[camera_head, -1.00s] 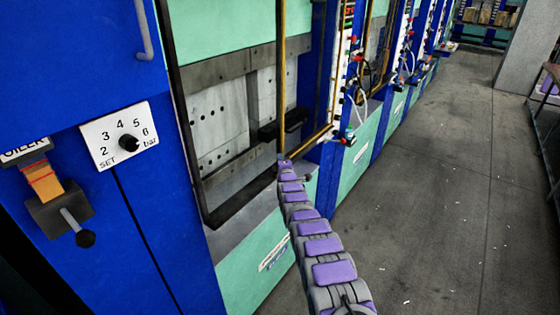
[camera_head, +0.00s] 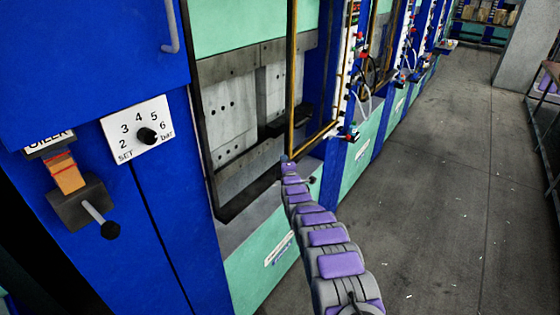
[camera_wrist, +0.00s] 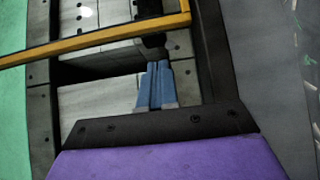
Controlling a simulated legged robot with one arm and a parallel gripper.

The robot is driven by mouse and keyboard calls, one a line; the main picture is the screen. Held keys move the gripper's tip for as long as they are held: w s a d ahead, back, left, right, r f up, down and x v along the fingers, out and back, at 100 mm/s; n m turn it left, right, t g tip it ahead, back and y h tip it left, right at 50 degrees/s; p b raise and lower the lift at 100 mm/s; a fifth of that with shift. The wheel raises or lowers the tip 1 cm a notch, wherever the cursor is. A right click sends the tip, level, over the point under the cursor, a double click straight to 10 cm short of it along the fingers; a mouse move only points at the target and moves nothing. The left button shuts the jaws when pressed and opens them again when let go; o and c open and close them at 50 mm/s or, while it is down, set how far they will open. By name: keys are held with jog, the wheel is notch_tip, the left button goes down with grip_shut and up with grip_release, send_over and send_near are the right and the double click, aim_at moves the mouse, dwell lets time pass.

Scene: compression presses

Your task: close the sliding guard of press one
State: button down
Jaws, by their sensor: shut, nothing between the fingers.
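The sliding guard (camera_head: 292,75) of the near press is a yellow-framed panel at the right side of the press opening. The left part of the opening is uncovered, with grey plates showing inside. My gripper (camera_head: 287,160) is at the end of my arm, by the lower left corner of the guard frame. In the wrist view my gripper (camera_wrist: 157,66) shows as two blue fingers, shut together and empty. A yellow bar of the guard (camera_wrist: 95,40) crosses that view just beyond them. A black part (camera_wrist: 152,42) lies at the fingertips; I cannot tell whether they touch it.
A pressure dial plate (camera_head: 138,131) and a lever (camera_head: 98,214) are on the blue cabinet at left. Hoses and valves (camera_head: 352,120) line the right side of the press. More presses recede behind. The grey floor (camera_head: 430,200) at right is clear, with a table (camera_head: 553,70) at its edge.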

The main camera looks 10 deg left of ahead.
jog(key=s+d+r+m+g+h+b, duration=0.1)
jog(key=s+d+r+m+g+h, duration=0.3)
jog(key=s+d, duration=0.65)
jog(key=s+d+r+m+g+h+b, duration=0.1)
jog(key=s+d+r+m+g, duration=0.3)
jog(key=s+d, duration=0.7)
jog(key=s+d+m+g+b, duration=0.1)
jog(key=s+d+m+g, duration=0.2)
jog(key=s, duration=1.4)
jog(key=s+d+f+m+g+h+b, duration=0.1)
jog(key=s+d+m+g, duration=0.3)
jog(key=s, duration=1.3)
jog(key=s+d+m+g+h, duration=0.1)
jog(key=s+d+m+g, duration=0.2)
jog(key=s, duration=1.4)
jog(key=d+m, duration=0.3)
jog(key=m, duration=0.1)
jog(key=shift+f+m+b, duration=0.25)
jog(key=shift+m+b, duration=0.05)
jog(key=shift+b, duration=0.1)
